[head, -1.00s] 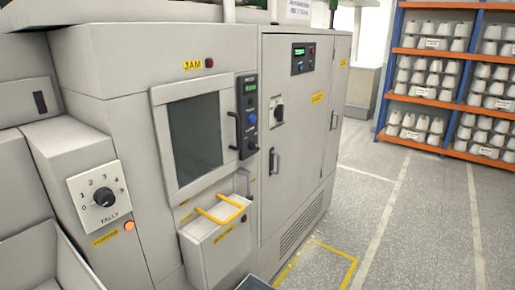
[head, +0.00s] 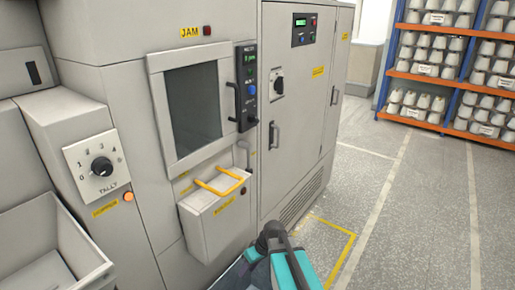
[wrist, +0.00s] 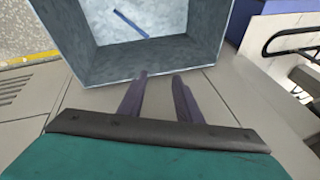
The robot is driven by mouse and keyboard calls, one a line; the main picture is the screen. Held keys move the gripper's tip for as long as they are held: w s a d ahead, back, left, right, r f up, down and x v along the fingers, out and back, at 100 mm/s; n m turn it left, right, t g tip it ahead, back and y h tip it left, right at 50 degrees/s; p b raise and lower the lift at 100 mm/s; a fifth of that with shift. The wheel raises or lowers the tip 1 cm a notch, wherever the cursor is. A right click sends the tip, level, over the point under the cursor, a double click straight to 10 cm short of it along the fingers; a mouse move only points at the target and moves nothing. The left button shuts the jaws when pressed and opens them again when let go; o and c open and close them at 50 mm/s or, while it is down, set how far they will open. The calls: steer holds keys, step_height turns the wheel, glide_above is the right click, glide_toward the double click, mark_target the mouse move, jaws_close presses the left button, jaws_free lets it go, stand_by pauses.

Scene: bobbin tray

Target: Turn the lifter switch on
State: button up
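I cannot make out a label reading lifter, so which control is the lifter switch is unclear. A black rotary switch (head: 277,84) on a pale plate sits on the grey cabinet. Left of it is a dark control panel (head: 247,88) with a green display, buttons and a black handle. A black TALLY dial (head: 102,167) with numbers is on the left housing.
A blue-grey bin (wrist: 150,70) with a blue rod (wrist: 131,22) inside lies just beyond my fingers. A box with a yellow handle (head: 219,182) juts from the machine under the window. Shelves of white bobbins (head: 452,75) stand back right. The floor at right is clear.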

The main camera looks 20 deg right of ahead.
steer(key=w+d+r+n+t, duration=0.2)
steer(key=w+d+r+t, duration=0.3)
steer(key=w+r, duration=0.65)
steer(key=n+t+b, duration=0.3)
steer(key=n+t, duration=0.3)
steer(key=t, duration=0.1)
glide_toward(257, 118)
steer(key=d+v, duration=0.1)
steer(key=v, duration=0.4)
steer(key=shift+w+a+f+y, duration=0.1)
steer(key=shift+a+y, duration=0.1)
steer(key=shift+y, duration=0.3)
steer(key=p+x, duration=0.3)
steer(key=x, duration=1.1)
steer(key=shift+f, duration=0.1)
steer(key=shift+d, duration=0.1)
jaws_close()
